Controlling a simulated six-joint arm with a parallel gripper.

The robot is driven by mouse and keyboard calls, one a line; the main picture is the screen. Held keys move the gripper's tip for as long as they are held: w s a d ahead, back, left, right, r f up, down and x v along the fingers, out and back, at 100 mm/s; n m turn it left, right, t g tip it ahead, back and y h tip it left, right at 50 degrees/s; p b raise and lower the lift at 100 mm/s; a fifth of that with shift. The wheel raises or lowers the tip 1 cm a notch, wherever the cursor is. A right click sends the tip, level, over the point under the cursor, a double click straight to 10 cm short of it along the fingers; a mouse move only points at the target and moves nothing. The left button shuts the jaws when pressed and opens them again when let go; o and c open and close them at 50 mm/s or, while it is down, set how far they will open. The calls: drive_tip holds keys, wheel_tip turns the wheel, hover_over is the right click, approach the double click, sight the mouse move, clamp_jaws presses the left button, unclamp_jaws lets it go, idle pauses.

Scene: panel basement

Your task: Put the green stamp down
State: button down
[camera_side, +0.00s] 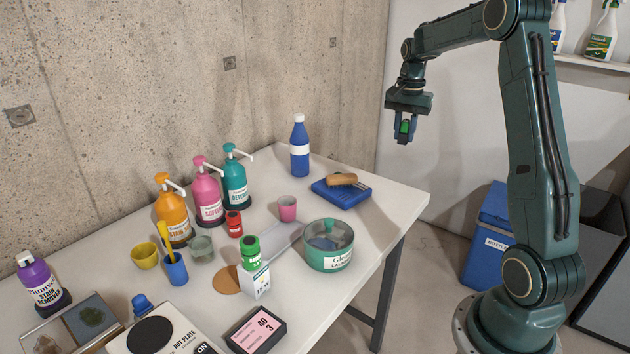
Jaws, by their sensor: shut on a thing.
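My gripper (405,132) is at the upper right of the side view, held high in the air near the table's far right corner. It points down and is shut on the green stamp (404,126). Only a small bright green part of the stamp shows between the dark fingers; the rest is hidden. The stamp is clear of the table (395,203) and touches nothing below it.
Pump bottles (207,193) line the wall. Bare tabletop lies around the right corner.

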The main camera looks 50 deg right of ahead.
drive_tip(key=w+a+f+n, duration=0.2)
drive_tip(key=a+n, duration=0.3)
drive_tip(key=a, duration=0.6)
drive_tip(key=w+a+f+n, duration=0.2)
drive_tip(key=a+n, duration=0.3)
drive_tip(key=a, duration=0.6)
drive_tip(key=w+a+f+n, duration=0.2)
drive_tip(key=a+n, duration=0.4)
drive_tip(key=a, duration=0.5)
drive_tip(key=shift+w+f, duration=0.25)
drive_tip(key=shift+f, duration=0.65)
drive_tip(key=shift+d, duration=0.1)
drive_tip(key=w+a+r, duration=0.4)
drive_tip(key=w+a, duration=0.1)
drive_tip(key=w, duration=0.2)
drive_tip(key=w+a+r, duration=0.4)
drive_tip(key=w+a, duration=0.2)
drive_tip(key=w, duration=0.2)
drive_tip(key=shift+w+r, duration=0.2)
drive_tip(key=shift+w, duration=0.1)
wheel_tip(320, 180, down, 16)
drive_tip(key=shift+r, duration=0.1)
